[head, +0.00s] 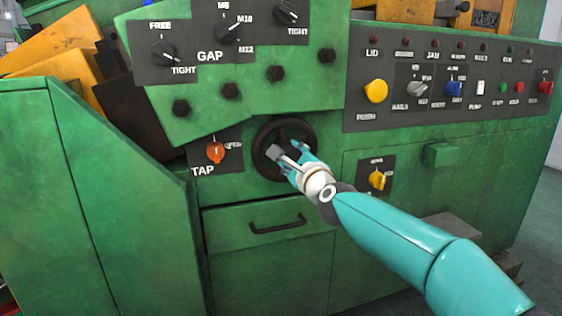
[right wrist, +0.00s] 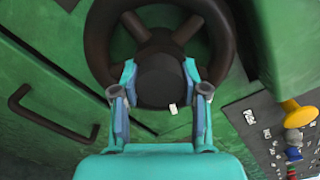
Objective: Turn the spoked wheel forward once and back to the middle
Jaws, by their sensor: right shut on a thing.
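The dark spoked wheel (head: 260,148) sits upright on the front of the green machine, left of the yellow knob and above a drawer. My right gripper (head: 290,153) is at the middle of the wheel, its arm coming in from the lower right. In the right wrist view, its two fingers lie on either side of the wheel's round dark hub (right wrist: 160,82), shut on it. Two spokes and the upper rim show beyond the hub; the lower rim is hidden by my gripper. A small white mark shows near the hub's lower edge. My left gripper is not in view.
An orange tap knob (head: 216,152) is left of the wheel and a yellow knob (head: 377,180) right of it. A drawer handle (head: 277,224) protrudes below. A button panel (head: 450,80) is at the upper right. The green cabinet (head: 120,190) juts out at left.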

